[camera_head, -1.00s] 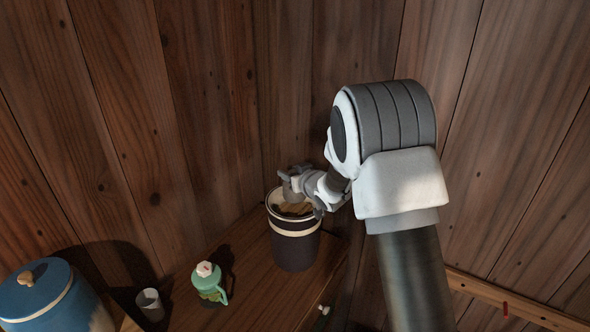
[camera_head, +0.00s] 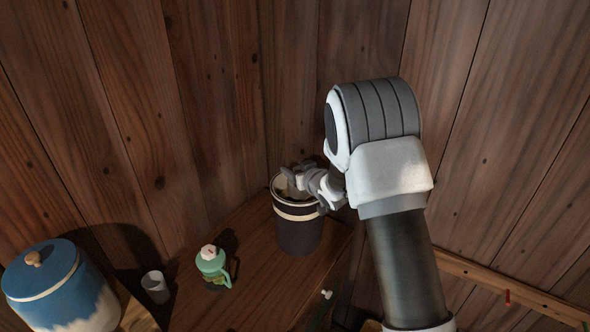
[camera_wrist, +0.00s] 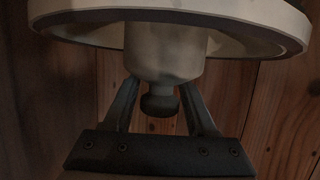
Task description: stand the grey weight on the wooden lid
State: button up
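The grey weight (camera_wrist: 165,50) is in the wrist view, a pale cylinder with a round dark knob (camera_wrist: 160,101). My gripper (camera_wrist: 160,90) has one finger on each side of the knob and appears shut on the weight there; the exact contact is dim. In the head view my gripper (camera_head: 305,183) is over the mouth of a dark crock (camera_head: 298,237) with a cream band.
The crock stands on a wooden shelf (camera_head: 245,285) in a corner of plank walls. The shelf in front of the crock is clear.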

jog(key=shift+o, duration=0.8)
jog(key=shift+r, duration=0.15)
jog(key=shift+r+p, duration=0.25)
jog(key=shift+p, duration=0.2)
jog(key=s+d+r+m+g+h+b, duration=0.1)
jog(key=s+d+r+m+h, duration=0.15)
jog(key=s+d+r, duration=0.6)
jog(key=s+d+r+m+g+h+b, duration=0.1)
jog(key=s+d+r+h, duration=0.35)
jog(key=s, duration=0.65)
jog(key=s+d+r+g, duration=0.1)
jog(key=s+g, duration=0.1)
jog(key=s, duration=1)
jog(key=s+r+m+g+y, duration=0.1)
jog(key=s+g, duration=0.2)
jog(key=s, duration=0.9)
jog(key=shift+d+r, duration=0.35)
jog(key=shift+d, duration=0.05)
